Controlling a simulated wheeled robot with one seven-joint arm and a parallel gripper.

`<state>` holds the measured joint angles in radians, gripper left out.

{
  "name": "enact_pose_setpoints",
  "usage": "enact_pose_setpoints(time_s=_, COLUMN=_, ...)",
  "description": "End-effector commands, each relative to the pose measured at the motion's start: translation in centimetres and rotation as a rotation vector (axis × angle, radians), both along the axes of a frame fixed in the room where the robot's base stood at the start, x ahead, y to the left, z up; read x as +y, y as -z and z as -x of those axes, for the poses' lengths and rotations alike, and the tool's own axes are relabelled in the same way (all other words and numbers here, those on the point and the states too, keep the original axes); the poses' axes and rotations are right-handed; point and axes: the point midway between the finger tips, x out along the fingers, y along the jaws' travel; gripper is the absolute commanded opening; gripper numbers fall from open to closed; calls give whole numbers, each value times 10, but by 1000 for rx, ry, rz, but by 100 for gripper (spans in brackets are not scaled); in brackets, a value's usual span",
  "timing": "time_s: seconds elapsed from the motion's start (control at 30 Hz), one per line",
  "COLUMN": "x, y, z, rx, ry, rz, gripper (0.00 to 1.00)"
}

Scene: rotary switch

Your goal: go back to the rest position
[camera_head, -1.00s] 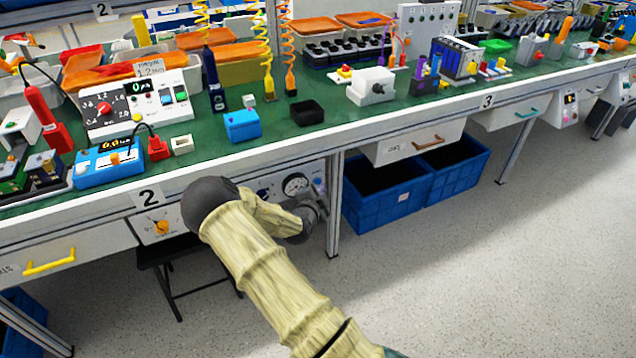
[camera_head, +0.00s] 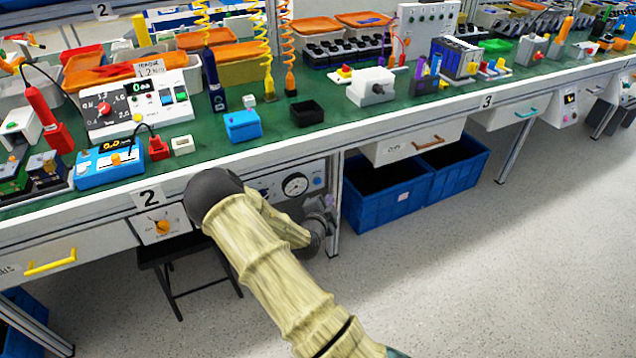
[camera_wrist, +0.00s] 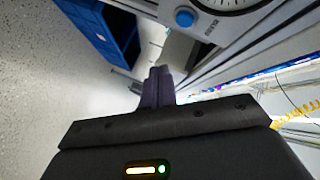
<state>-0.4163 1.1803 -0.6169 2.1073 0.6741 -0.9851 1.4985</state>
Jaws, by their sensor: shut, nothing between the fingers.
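My gripper (camera_head: 327,203) is in front of the bench's under-table panel, at its right end near the table leg. Its fingers are small and partly blurred in the head view. In the wrist view my gripper (camera_wrist: 158,72) has its two dark fingers together with nothing between them. It is apart from the panel (camera_wrist: 225,35), which carries a blue button (camera_wrist: 184,17) and part of a round gauge. In the head view the gauge (camera_head: 295,184) shows just above my arm. An orange rotary knob (camera_head: 162,227) is on a white panel to the left, under the label 2.
The bench top (camera_head: 290,135) is crowded with devices and trays above my arm. Blue crates (camera_head: 388,212) stand on the floor to the right. A dark stool (camera_head: 172,252) stands under the bench at left. The floor (camera_head: 480,280) in front is clear.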

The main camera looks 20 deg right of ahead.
Motion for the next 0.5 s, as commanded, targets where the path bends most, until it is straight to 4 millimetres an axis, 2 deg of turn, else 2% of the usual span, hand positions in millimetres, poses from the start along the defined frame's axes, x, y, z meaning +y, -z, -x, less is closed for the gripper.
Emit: enact_pose_setpoints(time_s=0.5, x=1, y=1, z=2, rx=36, ry=3, rz=-14, gripper=0)
